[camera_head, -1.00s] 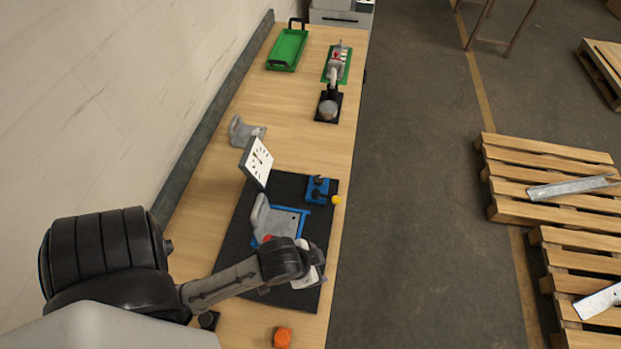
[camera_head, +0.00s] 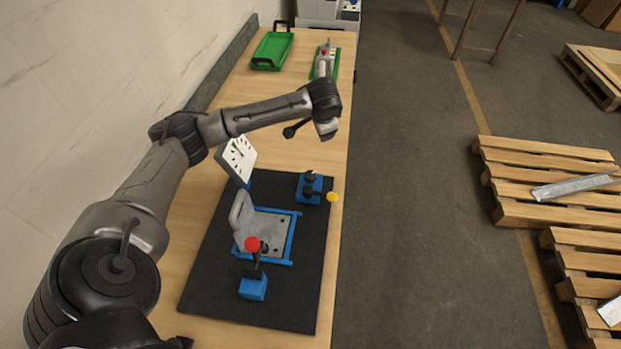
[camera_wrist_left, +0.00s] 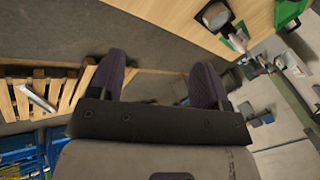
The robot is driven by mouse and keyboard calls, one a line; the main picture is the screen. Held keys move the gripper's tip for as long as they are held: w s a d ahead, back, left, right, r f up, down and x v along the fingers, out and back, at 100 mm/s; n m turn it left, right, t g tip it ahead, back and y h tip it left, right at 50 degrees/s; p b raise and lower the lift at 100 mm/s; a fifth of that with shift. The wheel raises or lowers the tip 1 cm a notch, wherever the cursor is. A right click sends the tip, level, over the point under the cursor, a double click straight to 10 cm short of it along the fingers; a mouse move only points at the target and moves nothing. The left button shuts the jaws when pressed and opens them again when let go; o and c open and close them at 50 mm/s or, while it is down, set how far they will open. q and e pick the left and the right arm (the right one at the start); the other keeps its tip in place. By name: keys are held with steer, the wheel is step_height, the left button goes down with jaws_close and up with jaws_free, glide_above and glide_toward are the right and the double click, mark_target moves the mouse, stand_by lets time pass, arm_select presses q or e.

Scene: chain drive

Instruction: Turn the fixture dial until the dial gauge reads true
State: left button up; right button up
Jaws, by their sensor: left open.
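The dial gauge (camera_head: 238,158) is a white tilted panel with dark marks and a thin red needle, at the back left of the black mat (camera_head: 205,275). Its reading is too small to tell. Beside it, a grey angled bracket (camera_head: 268,232) sits in a blue fixture frame (camera_head: 291,242). I cannot tell which part is the fixture dial. My left gripper (camera_head: 326,128) is raised beyond the mat, near the bench's right side. In the left wrist view, the left gripper (camera_wrist_left: 158,80) has its fingers wide apart with nothing between them. My right gripper is out of view.
A red-knobbed clamp (camera_head: 252,245) and a yellow-knobbed clamp (camera_head: 333,197) stand on the mat. A green tray (camera_head: 272,47) lies at the far end. A black square plate with a grey disc (camera_wrist_left: 215,16) shows in the left wrist view. Pallets (camera_head: 545,185) lie on the floor.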

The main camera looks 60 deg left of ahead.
mark_target(311, 174)
arm_select(q)
steer(key=s+f+n+g+h, duration=0.1)
steer(key=f+n, duration=0.1)
steer(key=f, duration=0.4)
steer(key=s+f+n+g+h, duration=0.1)
steer(key=f+h, duration=0.1)
steer(key=f, duration=0.4)
steer(key=s+f+n+g+h, duration=0.1)
steer(key=f+n+h, duration=0.1)
steer(key=f, duration=0.4)
steer(key=shift+s+a+f+n, duration=0.2)
steer(key=shift+f+n, duration=0.1)
steer(key=shift+f, duration=0.05)
steer(key=shift+f+b, duration=0.3)
steer(key=shift+f, duration=0.35)
steer(key=shift+c, duration=0.2)
